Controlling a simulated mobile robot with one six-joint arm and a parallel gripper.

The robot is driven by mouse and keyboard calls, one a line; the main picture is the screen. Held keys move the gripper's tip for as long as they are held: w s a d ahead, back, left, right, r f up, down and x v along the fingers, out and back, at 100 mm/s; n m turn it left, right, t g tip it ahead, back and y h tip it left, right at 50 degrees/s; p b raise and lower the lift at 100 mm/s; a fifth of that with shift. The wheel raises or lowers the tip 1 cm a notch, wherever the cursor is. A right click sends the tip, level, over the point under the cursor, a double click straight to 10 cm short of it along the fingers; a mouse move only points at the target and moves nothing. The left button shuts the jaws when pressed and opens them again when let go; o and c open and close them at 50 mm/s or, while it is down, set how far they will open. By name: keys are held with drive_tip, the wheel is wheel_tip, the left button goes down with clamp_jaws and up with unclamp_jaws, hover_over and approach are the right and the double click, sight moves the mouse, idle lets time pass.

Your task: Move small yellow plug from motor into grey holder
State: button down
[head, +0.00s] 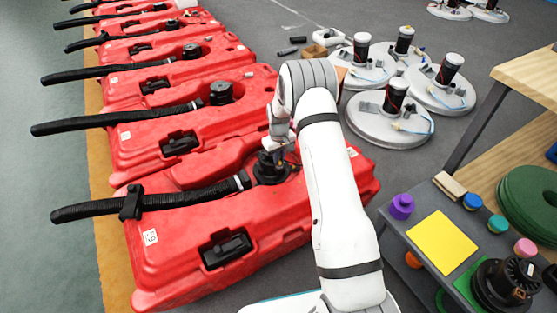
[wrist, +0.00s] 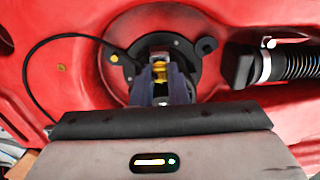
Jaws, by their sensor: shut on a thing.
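The black motor (wrist: 133,50) sits in a round recess of the nearest red tank (wrist: 60,90). It also shows in the head view (head: 270,170), partly covered by my gripper (head: 275,144). In the wrist view my gripper (wrist: 161,84) is over the motor, its fingers shut on the small yellow plug (wrist: 160,71). The fingers hide part of the plug, and I cannot tell whether it still touches the motor. A small grey piece shows just beyond the plug; I cannot tell whether it is the grey holder.
A thin black cable (wrist: 38,46) loops left of the motor. A black ribbed hose (wrist: 295,64) lies at the right. More red tanks (head: 165,75) stand behind. White discs with motors (head: 388,125) lie on the floor. A grey cart (head: 405,225) holds a yellow sheet (head: 442,243) and coloured pieces.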

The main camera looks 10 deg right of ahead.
drive_tip(key=shift+f+b, duration=0.3)
drive_tip(key=shift+f, duration=0.25)
drive_tip(key=c, duration=1.4)
unclamp_jaws()
drive_tip(key=shift+c, duration=0.2)
